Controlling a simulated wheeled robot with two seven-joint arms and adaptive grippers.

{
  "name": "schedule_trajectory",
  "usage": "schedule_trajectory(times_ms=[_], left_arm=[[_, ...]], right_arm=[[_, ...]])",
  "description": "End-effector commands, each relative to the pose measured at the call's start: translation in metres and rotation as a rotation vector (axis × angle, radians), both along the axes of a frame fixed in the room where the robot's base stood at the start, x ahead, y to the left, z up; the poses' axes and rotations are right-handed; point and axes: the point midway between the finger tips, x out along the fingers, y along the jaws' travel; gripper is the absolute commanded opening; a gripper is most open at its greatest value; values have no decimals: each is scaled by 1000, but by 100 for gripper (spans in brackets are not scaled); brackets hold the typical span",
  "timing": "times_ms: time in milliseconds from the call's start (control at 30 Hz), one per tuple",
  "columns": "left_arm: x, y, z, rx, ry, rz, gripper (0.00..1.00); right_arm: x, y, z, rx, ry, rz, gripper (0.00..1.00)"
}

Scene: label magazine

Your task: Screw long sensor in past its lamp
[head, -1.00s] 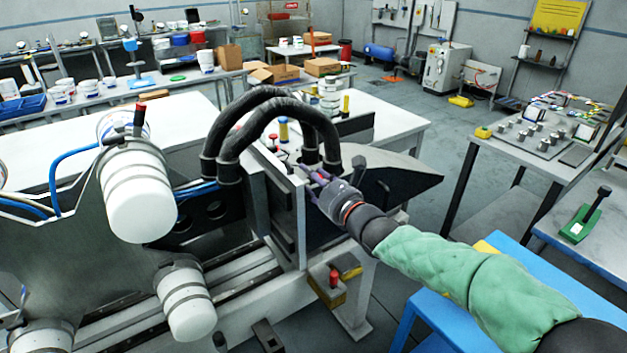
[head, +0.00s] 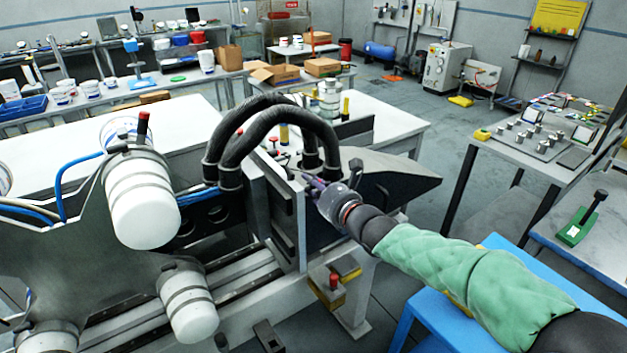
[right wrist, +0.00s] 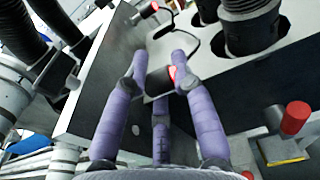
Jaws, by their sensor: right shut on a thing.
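My right gripper (head: 314,183) reaches in from the right to the upright plate of the grey machine (head: 288,195). In the right wrist view its purple fingers (right wrist: 165,80) are shut around a short dark cylinder, which looks like the sensor (right wrist: 158,82), with a red glow at one side. The sensor stands at the plate's face; how deep it sits in the plate I cannot tell. A second dark piece with a red lit end (right wrist: 146,12) and a thin black cable lies beyond. In the head view the fingers hide the sensor. My left gripper is not in view.
Two thick black hoses (head: 275,115) arch over the machine close to my right gripper. A red-topped yellow block (head: 327,290) sits below the plate. A blue stand (head: 470,310) is under my right arm.

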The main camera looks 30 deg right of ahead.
Motion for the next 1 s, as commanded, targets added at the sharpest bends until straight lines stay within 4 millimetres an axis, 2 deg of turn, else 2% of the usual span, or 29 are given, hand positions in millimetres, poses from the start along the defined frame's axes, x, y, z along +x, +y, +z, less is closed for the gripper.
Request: schedule_trajectory(times_ms=[33,167,200,267,667,867,1000], left_arm=[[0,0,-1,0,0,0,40],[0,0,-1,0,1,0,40],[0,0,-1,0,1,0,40],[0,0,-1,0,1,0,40],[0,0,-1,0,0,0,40],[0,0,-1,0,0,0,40],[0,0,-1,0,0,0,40]], right_arm=[[0,-1,6,-1,-13,-2,0],[0,-2,6,-2,-15,-2,0],[0,-2,6,-2,-15,-3,31],[0,-2,6,-2,-16,-2,48],[-3,-2,4,-2,-10,-2,49],[-27,-4,6,-4,-10,-4,49],[-56,-7,9,-4,-11,-6,49]])
